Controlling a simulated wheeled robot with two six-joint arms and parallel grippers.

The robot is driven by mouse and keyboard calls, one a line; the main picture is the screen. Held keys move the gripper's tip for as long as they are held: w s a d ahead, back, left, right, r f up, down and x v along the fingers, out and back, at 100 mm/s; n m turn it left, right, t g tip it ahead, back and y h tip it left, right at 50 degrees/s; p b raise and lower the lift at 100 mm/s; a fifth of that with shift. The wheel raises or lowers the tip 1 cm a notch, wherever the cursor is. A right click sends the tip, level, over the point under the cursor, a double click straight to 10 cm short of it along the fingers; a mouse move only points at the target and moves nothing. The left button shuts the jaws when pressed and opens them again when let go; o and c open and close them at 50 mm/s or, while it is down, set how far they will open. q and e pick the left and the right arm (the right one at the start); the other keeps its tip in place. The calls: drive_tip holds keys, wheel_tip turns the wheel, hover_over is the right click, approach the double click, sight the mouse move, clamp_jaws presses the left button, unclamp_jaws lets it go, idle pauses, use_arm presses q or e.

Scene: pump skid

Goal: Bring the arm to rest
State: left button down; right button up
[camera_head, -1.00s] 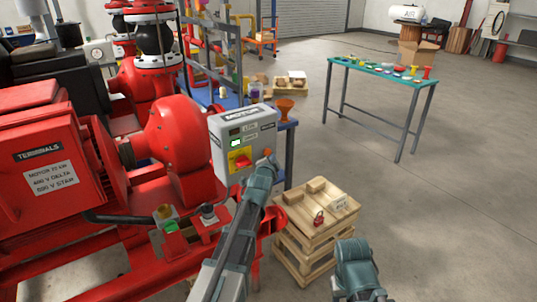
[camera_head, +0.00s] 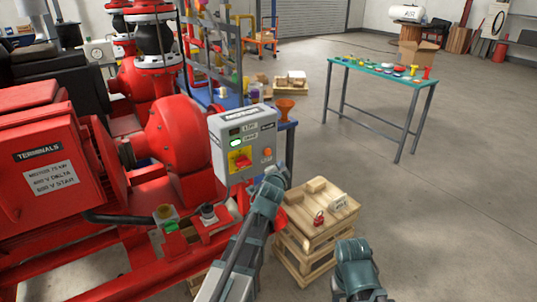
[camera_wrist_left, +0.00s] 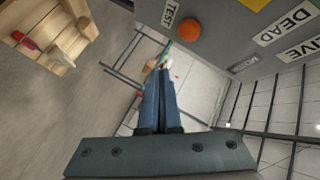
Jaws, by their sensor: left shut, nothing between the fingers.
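My left gripper (camera_head: 280,172) is just right of the grey motor control box (camera_head: 222,160), apart from its front as far as I can tell. In the left wrist view its two blue fingers (camera_wrist_left: 160,100) are shut together with nothing between them. The box carries a lit green lamp (camera_head: 236,143), a red and yellow switch (camera_head: 241,161) and an orange button (camera_head: 267,153). In the left wrist view the orange button (camera_wrist_left: 187,30) sits beside the TEST label, beyond the fingertips. Part of my right arm shows at the bottom; its gripper is out of sight.
The red motor and pump skid (camera_head: 45,150) fills the left. A wooden crate (camera_head: 308,235) with a red padlock (camera_head: 319,218) on top stands close to my left arm. A green-topped table (camera_head: 375,69) stands farther back. Open floor lies to the right.

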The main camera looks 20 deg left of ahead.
idle(0.6)
use_arm(q)
drive_tip(key=s+d+f+n+g+h+p, duration=0.1)
drive_tip(key=s+d+f+n+g+p, duration=0.15)
drive_tip(key=s+d+g+p, duration=0.35)
drive_tip(key=s+d+f+n+g+p, duration=0.1)
drive_tip(key=s+d+f, duration=0.25)
drive_tip(key=s, duration=0.35)
drive_tip(key=s+d+n+g+p, duration=0.1)
drive_tip(key=s+d+g+p, duration=0.1)
drive_tip(key=s, duration=0.8)
drive_tip(key=s+d+r+n+g+p, duration=0.1)
drive_tip(key=s+d+g+p, duration=0.2)
drive_tip(key=s+g, duration=0.3)
drive_tip(key=s+d, duration=0.1)
drive_tip(key=s, duration=0.4)
drive_tip(key=shift+d+n, duration=0.2)
drive_tip(key=shift+n, duration=0.15)
